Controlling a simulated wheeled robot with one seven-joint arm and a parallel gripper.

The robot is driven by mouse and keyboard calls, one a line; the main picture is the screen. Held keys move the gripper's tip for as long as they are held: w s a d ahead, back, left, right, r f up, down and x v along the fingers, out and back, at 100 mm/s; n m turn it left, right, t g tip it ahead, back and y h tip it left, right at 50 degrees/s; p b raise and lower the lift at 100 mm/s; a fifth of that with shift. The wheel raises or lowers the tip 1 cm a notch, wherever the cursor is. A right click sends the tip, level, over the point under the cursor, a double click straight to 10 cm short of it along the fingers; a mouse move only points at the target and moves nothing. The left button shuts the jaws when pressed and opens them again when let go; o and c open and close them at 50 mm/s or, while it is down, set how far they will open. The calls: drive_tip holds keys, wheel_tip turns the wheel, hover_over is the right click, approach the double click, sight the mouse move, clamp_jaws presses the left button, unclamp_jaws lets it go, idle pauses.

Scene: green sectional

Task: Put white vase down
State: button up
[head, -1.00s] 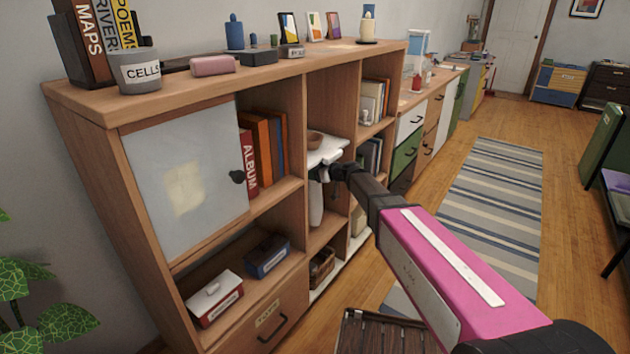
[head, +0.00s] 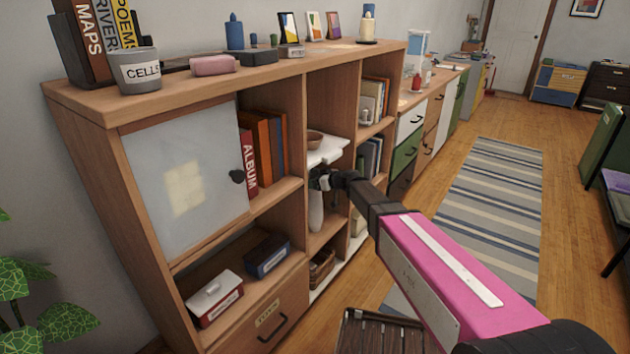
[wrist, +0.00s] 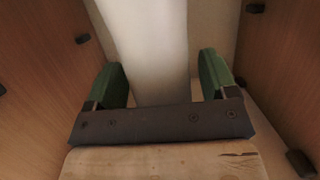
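The white vase (head: 315,212) stands upright, or very nearly so, in the lower middle compartment of the wooden shelf unit (head: 120,108). Its base appears to be at the board; its upper part is hidden by my gripper (head: 320,181) in the head view. In the wrist view, the vase (wrist: 150,50) rises between the two green fingers of my gripper (wrist: 163,78). A narrow gap shows between the vase and the right finger; the left finger is close against it or touching. The fingers look open around the vase.
Wooden side walls (wrist: 45,60) flank my gripper closely. A white board with a brown bowl (head: 315,137) is just above it. A basket (head: 322,265) sits lower down. A dark slatted crate (head: 380,330) is on the floor.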

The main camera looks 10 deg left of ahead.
drive_tip(key=v, duration=1.2)
drive_tip(key=s+d+f+m+g+h, duration=0.2)
drive_tip(key=s+d+f+m+h, duration=0.2)
drive_tip(key=d, duration=0.7)
drive_tip(key=s+d+f+m+g+h, duration=0.2)
drive_tip(key=s+d+f+m+h, duration=0.2)
drive_tip(key=s+d, duration=0.5)
drive_tip(key=s+d+f+m+g+h, duration=0.1)
drive_tip(key=s+d+f+m+h, duration=0.3)
drive_tip(key=d, duration=1)
drive_tip(key=s+m+h, duration=0.1)
drive_tip(key=s, duration=0.2)
drive_tip(key=shift+s+f+g, duration=0.15)
drive_tip(key=shift+f+g, duration=0.2)
drive_tip(key=shift+g, duration=0.05)
drive_tip(key=shift+d, duration=0.15)
